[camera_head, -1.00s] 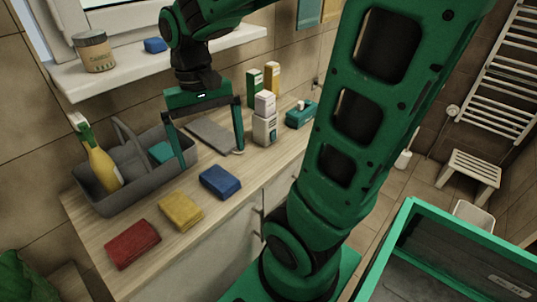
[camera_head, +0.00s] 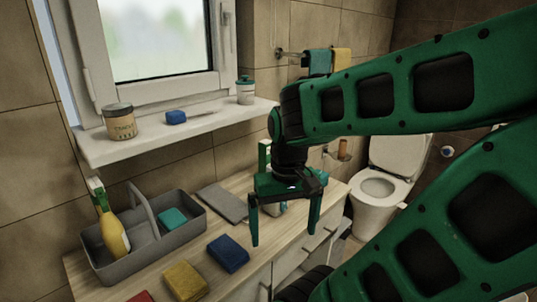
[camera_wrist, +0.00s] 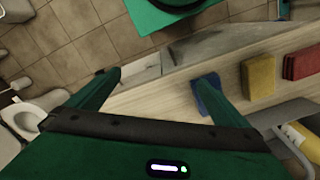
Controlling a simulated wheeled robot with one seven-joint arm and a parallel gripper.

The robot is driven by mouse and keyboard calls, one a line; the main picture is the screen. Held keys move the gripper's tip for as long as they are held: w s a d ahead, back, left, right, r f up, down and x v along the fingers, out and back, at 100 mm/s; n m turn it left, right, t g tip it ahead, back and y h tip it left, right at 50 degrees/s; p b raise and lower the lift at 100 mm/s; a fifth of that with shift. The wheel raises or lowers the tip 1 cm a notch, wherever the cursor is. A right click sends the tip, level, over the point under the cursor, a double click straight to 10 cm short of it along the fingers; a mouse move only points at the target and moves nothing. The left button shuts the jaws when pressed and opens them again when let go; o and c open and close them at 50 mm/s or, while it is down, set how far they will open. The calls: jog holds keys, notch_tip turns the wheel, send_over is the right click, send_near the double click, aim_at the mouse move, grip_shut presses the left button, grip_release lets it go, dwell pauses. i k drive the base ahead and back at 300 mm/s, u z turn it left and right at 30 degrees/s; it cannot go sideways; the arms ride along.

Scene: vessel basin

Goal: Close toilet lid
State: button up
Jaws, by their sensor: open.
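The white toilet (camera_head: 372,212) stands beyond the right end of the counter in the head view. Its lid (camera_head: 400,155) is raised upright at the back, and the bowl opening shows. My arm links cover part of its right side. Part of the toilet (camera_wrist: 30,112) also shows at the left edge of the wrist view. My gripper (camera_head: 284,236) is open and empty above the counter's front part, fingers pointing down, well to the left of the toilet. In the wrist view the gripper's fingers (camera_wrist: 160,78) are spread apart with nothing between them.
The wooden counter (camera_head: 240,262) holds a grey caddy (camera_head: 155,250) with a yellow bottle, plus blue (camera_head: 228,254) and yellow (camera_head: 185,280) sponges. A window sill (camera_head: 180,133) with jars is above it. Tiled floor (camera_wrist: 100,45) shows in the wrist view.

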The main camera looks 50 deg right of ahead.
aim_at(403, 156)
jog(key=z, duration=2.95)
jog(key=k, duration=1.15)
jog(key=z, duration=0.4)
jog(key=i, duration=1.1)
jog(key=u, duration=0.4)
jog(key=i, duration=1.15)
jog(key=u, duration=0.25)
